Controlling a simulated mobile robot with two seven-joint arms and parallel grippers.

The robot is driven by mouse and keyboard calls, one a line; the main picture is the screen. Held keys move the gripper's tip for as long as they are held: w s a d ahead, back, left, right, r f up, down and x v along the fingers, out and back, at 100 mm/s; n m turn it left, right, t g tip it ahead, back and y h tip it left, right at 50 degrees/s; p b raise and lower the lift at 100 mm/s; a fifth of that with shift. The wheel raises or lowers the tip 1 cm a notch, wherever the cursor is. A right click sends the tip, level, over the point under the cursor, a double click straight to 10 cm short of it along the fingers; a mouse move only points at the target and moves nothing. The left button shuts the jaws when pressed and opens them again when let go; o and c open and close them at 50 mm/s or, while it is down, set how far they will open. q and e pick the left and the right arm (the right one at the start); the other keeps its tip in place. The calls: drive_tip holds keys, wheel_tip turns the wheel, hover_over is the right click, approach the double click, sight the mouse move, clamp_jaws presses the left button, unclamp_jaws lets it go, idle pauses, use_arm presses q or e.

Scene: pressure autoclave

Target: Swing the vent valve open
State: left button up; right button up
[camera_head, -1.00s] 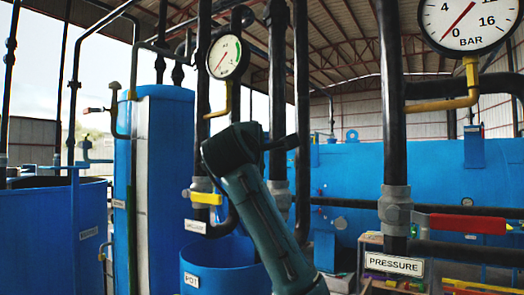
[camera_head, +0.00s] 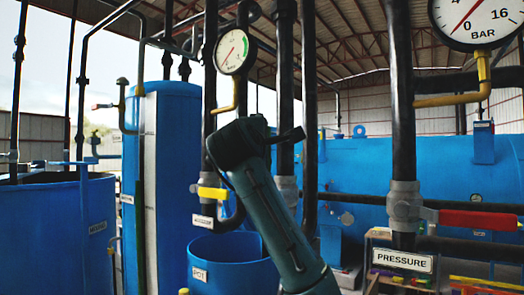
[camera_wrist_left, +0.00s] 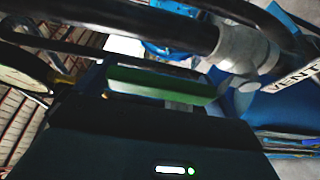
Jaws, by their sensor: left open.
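In the left wrist view the vent valve shows as a grey body (camera_wrist_left: 243,50) on a dark pipe. A green lever (camera_wrist_left: 160,84) lies beside it, and a partly cut-off VENT label (camera_wrist_left: 292,85) is at the right. My left gripper (camera_wrist_left: 165,106) is open, its dark housing filling the bottom of that view. The green lever lies right in front of it. The fingertips are hard to make out, so I cannot tell whether they touch the lever.
The pressure valve (camera_head: 404,205) with its red lever (camera_head: 478,220) is at the right. A valve with a yellow lever (camera_head: 213,193) is left of my arm link. Vertical dark pipes, a blue pot (camera_head: 229,270) and blue tanks (camera_head: 45,235) crowd the area.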

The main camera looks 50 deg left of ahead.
use_arm(q)
drive_tip(key=b+v, duration=0.3)
drive_tip(key=v, duration=1)
drive_tip(key=shift+b, duration=0.3)
